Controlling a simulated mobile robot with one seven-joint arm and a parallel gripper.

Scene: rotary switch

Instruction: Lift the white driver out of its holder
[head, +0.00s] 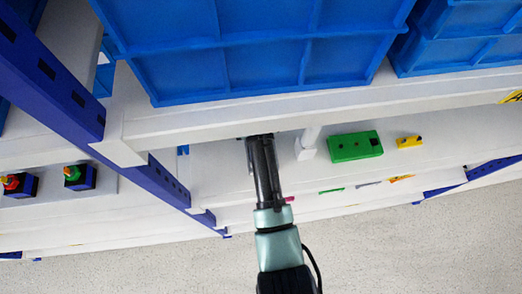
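My gripper (262,138) reaches up the middle of the head view, its dark end just under the front edge of the upper shelf. Its fingers are seen from behind, so I cannot tell whether they are open or shut, or whether they hold anything. A white upright piece with a blockier lower end (307,144) stands just right of the gripper, apart from it; I cannot tell whether this is the driver, its holder or part of the rack. No driver can be clearly made out. The area behind the gripper is hidden.
Blue bins (250,50) fill the upper shelf (300,107), whose edge overhangs the gripper. A green box (355,146) and a yellow block (409,142) lie right on the lower shelf. A blue rack post (165,185) and two switch boxes (79,177) are at left.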

